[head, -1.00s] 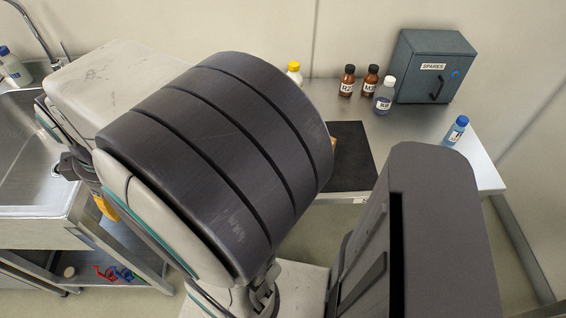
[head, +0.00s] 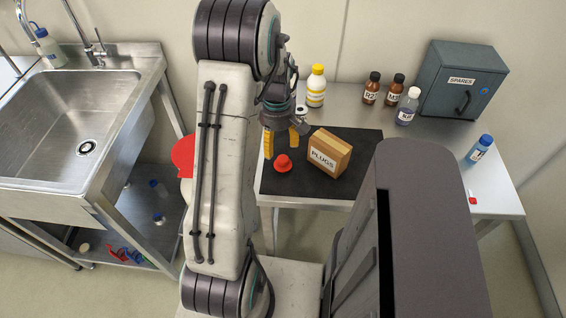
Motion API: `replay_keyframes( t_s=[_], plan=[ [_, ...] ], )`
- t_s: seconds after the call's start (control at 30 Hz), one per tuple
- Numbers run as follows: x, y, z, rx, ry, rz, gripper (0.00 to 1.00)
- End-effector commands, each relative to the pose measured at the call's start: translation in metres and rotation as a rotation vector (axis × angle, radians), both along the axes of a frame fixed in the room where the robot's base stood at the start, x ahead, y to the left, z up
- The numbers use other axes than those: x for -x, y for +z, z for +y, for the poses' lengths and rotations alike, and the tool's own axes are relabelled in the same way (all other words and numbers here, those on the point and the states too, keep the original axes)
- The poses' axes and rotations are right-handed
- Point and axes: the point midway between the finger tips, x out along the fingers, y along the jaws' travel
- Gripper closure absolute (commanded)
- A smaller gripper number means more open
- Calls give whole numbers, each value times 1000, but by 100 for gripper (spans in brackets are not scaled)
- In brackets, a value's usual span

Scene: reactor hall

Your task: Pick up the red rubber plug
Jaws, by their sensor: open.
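The red rubber plug (head: 283,164) sits on the black mat (head: 340,188), near its left front part. It has a wide rim and a narrower raised top. My gripper (head: 282,147) points down with its yellow fingers apart. It is open and nothing shows between the fingers. In the picture the fingers are just above the plug; I cannot tell the exact height or depth gap. My own arm hides the area to the left of the mat.
A cardboard box labelled PLUGS (head: 330,153) stands close right of the plug. Behind are a yellow-capped bottle (head: 316,88), brown bottles (head: 371,88) and a SPARES cabinet (head: 461,80). A blue-capped bottle (head: 479,149) stands right. A sink (head: 75,120) is at left.

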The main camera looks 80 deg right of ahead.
Motion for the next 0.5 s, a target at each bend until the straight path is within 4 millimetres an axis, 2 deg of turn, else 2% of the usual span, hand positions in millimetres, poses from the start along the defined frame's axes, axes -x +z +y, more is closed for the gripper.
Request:
replay_keyframes(
  t_s=[0.13, 0.5],
  plan=[
    [13, -12, -2, -7, -8, -1, 40],
    [15, -43, 0, -10, -8, -1, 40]
  ],
)
